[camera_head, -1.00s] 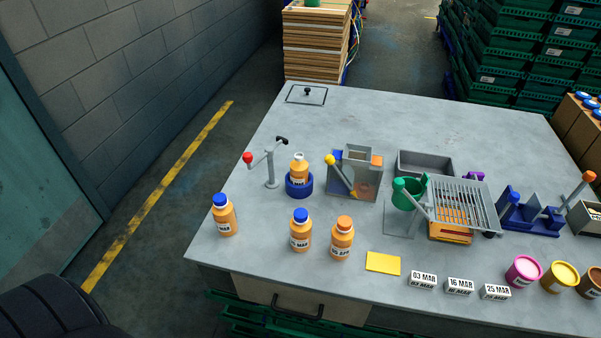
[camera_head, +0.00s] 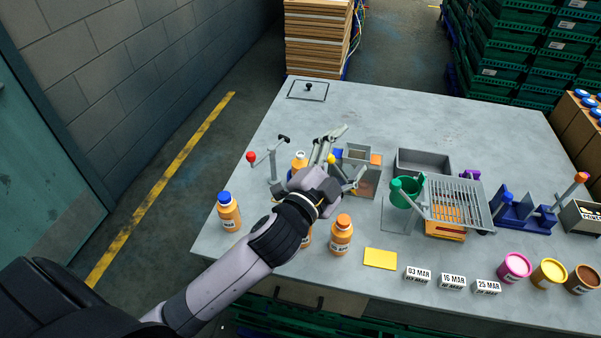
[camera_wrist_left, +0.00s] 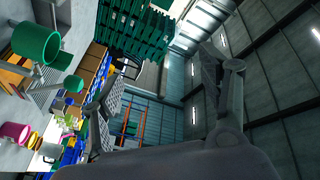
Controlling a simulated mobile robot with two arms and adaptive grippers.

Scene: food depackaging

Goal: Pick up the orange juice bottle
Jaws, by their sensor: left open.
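Several small orange juice bottles stand on the grey table. A blue-capped bottle (camera_head: 228,212) is upright at the left. An orange-capped bottle (camera_head: 341,236) stands just right of my left forearm. Another blue-capped bottle is almost wholly hidden behind that forearm; only a sliver of orange (camera_head: 307,238) shows. A white-topped bottle (camera_head: 300,161) in the blue ring holder is partly covered by my gripper. My left gripper (camera_head: 342,152) is open and empty above the table, over the holder area. Its spread fingers (camera_wrist_left: 155,85) show in the left wrist view, with no bottle between them. My right gripper is not in view.
A grey lever stand (camera_head: 272,160) with a red knob is left of my gripper. A grey press (camera_head: 362,172), green cup (camera_head: 406,190) and slotted rack (camera_head: 460,205) stand to the right. A yellow card (camera_head: 380,259), date blocks and coloured tubs line the front.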

